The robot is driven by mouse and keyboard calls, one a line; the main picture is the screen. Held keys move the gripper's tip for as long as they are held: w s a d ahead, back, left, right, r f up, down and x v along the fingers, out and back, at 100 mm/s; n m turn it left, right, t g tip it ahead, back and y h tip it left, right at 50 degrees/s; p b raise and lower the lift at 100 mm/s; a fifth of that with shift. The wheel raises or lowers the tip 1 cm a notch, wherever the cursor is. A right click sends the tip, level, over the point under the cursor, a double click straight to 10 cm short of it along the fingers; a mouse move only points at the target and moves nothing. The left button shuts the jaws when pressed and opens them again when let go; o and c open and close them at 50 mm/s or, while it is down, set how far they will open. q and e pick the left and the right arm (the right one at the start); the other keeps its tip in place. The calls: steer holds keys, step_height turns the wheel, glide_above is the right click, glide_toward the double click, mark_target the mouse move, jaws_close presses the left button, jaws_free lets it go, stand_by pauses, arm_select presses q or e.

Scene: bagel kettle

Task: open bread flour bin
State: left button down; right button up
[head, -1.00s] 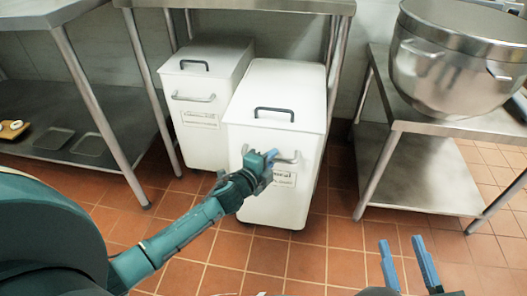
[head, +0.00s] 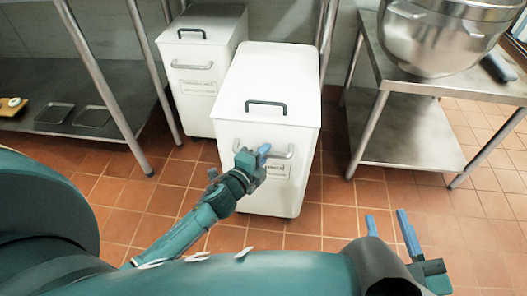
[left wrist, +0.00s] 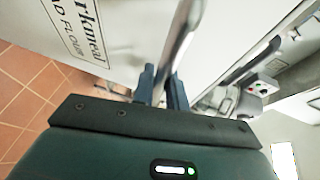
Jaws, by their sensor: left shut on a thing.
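The bread flour bin (head: 268,85) is a tall white bin with a flat lid and a dark lid handle (head: 265,106). Its lid looks shut. Its front carries a metal bar handle (head: 288,152) and a label, partly legible as "AD FLOUR" in the left wrist view (left wrist: 75,32). My left gripper (head: 259,155) is shut on the front bar handle, which passes between its fingers in the left wrist view (left wrist: 163,85). My right gripper (head: 390,228) is open and empty, low at the right, apart from the bin.
A second white bin (head: 200,65) stands behind and left, its lid shut. A metal rack (head: 85,75) with small trays is at the left. A steel table (head: 410,135) with a large kettle (head: 430,35) stands at the right. Tiled floor (head: 335,215) is clear between bin and table.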

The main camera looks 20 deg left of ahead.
arm_select(q)
steer(key=c, duration=1.4)
jaws_free()
steer(key=p+v, duration=0.2)
steer(key=v, duration=1.1)
arm_select(e)
steer(key=shift+w+d+m+g+h, duration=0.25)
steer(key=shift+d+m+g+h, duration=0.35)
steer(key=shift+h, duration=0.4)
arm_select(q)
steer(key=shift+a, duration=0.1)
